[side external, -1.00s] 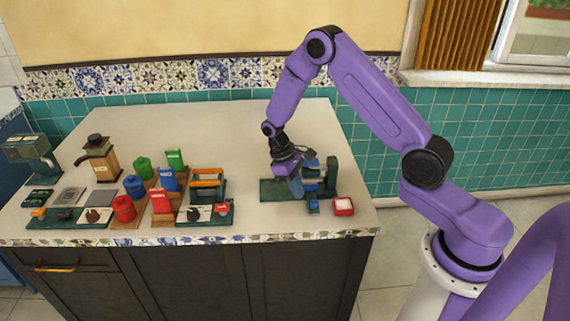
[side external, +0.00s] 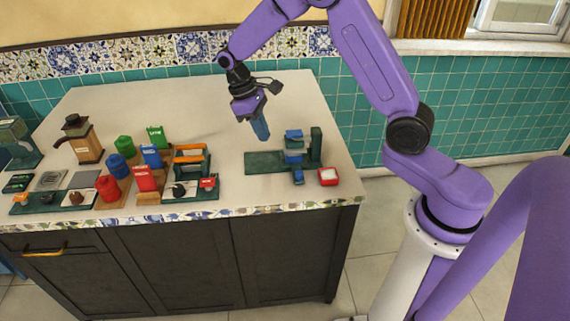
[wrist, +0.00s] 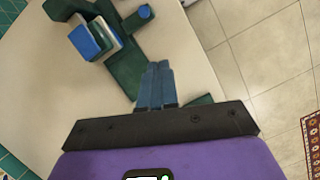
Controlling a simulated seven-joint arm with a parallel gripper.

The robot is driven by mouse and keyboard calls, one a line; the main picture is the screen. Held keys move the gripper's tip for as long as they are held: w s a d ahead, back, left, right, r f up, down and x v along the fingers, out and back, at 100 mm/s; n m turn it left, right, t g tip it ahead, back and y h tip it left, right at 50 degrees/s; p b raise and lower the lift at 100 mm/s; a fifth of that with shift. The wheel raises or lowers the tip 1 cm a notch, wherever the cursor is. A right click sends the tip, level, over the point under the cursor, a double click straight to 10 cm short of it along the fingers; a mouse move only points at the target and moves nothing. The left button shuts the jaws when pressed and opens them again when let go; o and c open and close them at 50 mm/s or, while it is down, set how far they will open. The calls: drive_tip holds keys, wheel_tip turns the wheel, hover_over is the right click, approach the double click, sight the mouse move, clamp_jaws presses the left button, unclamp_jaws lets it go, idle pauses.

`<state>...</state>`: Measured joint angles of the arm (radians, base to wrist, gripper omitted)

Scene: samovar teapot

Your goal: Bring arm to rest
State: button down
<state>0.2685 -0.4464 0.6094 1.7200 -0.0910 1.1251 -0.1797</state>
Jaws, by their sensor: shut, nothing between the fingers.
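My gripper (side external: 262,132) is shut and empty, its blue fingers pointing down above the worktop. It is raised, up and to the left of a green stand with blue parts (side external: 294,150). In the wrist view my gripper's fingers (wrist: 156,72) are together with nothing between them. The green stand also shows there at the top left, with a blue and white block (wrist: 90,38). The arm is bent in a high arch over the worktop.
A small red box with white contents (side external: 328,176) sits right of the stand, near the worktop's front edge. Red (side external: 108,188), blue (side external: 118,165) and green (side external: 125,146) canisters, with several other items, crowd the left side. The worktop (side external: 225,110) behind is bare.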

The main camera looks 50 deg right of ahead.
drive_tip(key=s+a+r+n+t, duration=0.1)
drive_tip(key=s+a+r+n, duration=0.15)
drive_tip(key=s, duration=0.45)
drive_tip(key=s+a+r+n+t, duration=0.1)
drive_tip(key=s+a+r+n, duration=0.1)
drive_tip(key=s+a+r, duration=0.35)
drive_tip(key=s+d+n+y, duration=0.1)
drive_tip(key=s, duration=0.8)
drive_tip(key=s+d+n+t+y, duration=0.1)
drive_tip(key=s+d+n, duration=0.1)
drive_tip(key=s, duration=0.7)
drive_tip(key=shift+d, duration=0.3)
